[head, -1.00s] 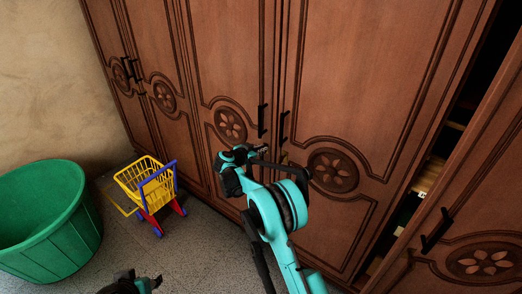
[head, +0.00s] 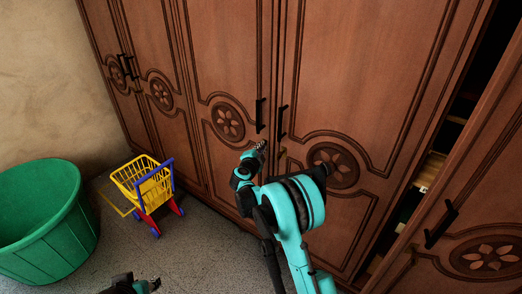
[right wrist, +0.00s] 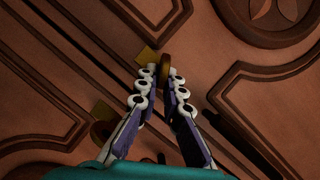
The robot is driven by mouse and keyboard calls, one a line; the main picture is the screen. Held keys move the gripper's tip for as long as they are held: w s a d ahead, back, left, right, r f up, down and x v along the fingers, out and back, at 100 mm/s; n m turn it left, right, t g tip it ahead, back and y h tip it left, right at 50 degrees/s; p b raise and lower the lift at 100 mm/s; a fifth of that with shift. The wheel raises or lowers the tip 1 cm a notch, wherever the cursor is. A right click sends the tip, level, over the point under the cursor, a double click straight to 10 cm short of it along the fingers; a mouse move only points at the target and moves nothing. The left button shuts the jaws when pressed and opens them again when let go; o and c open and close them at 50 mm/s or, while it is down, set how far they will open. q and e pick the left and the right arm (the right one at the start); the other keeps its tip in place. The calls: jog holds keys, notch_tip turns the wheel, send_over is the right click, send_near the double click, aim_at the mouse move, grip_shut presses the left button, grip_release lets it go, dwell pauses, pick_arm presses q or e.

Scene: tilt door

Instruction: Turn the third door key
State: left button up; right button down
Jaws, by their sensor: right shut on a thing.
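A brown wooden wardrobe (head: 235,60) with carved doors and black handles fills the head view. My right gripper (head: 262,146) is at the seam between the two middle doors, just below their handles. In the right wrist view its fingers (right wrist: 162,78) are closed on a small brass key (right wrist: 165,62), seen nearly edge-on beside a brass plate (right wrist: 147,55). A second brass key (right wrist: 101,131) shows at lower left, partly behind a finger. My left gripper (head: 143,286) is only partly in view at the bottom edge, empty floor around it.
A green tub (head: 45,225) and a yellow, red and blue toy cart (head: 150,188) stand on the floor at left. The door at far right (head: 465,235) stands ajar, showing dark shelves. Grey floor (head: 190,240) is clear between the cart and my right arm.

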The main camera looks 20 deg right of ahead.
jog(key=m, duration=0.1)
jog(key=m+t+b, duration=0.1)
jog(key=shift+s+f+m, duration=0.1)
jog(key=shift+f+m, duration=0.2)
jog(key=shift+m, duration=0.1)
jog(key=shift+d+m+t+b, duration=0.1)
jog(key=shift+m+t+b, duration=0.2)
jog(key=shift+m+t, duration=0.6)
jog(key=shift+f+m, duration=0.1)
jog(key=shift+m, duration=0.3)
jog(key=c, duration=1.7)
grip_release()
jog(key=v, duration=1.2)
